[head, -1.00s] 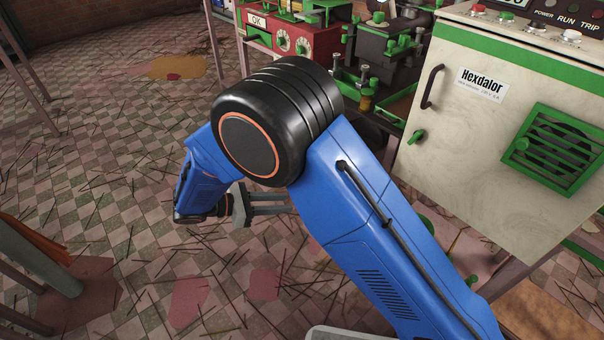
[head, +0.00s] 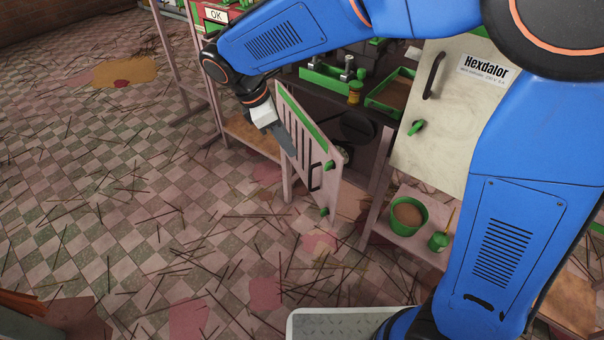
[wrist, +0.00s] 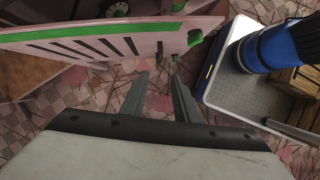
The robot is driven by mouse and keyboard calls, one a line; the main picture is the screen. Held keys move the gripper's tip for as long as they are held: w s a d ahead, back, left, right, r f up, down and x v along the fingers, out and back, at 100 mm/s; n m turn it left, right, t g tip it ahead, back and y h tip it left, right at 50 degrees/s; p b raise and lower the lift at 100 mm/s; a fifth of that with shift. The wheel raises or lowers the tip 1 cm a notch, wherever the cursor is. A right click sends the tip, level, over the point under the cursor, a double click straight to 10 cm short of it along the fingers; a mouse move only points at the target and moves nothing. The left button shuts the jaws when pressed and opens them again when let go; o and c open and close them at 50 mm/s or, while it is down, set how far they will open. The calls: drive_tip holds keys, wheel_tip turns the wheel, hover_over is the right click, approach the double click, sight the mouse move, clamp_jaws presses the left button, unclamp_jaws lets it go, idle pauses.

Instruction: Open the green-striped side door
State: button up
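The side door (head: 328,198) is a pale panel with a green stripe along its top, dark slots, a black handle (head: 316,177) and green latches. It stands ajar in the head view, angled out from the dark cabinet opening behind it. In the wrist view the door (wrist: 150,42) crosses the top, slots and stripe showing. My gripper (head: 290,147) is beside the door's left part, away from the handle. In the wrist view my gripper (wrist: 158,78) has its two fingers apart with nothing between them. I cannot tell whether a finger touches the door.
The Hexdalor cabinet (head: 450,125) is at the right. A grey tray (head: 330,325) is at the bottom. The tiled floor at left is open, strewn with thin sticks.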

sight(310, 188)
drive_tip(key=x, duration=1.7)
drive_tip(key=shift+c, duration=0.7)
clamp_jaws()
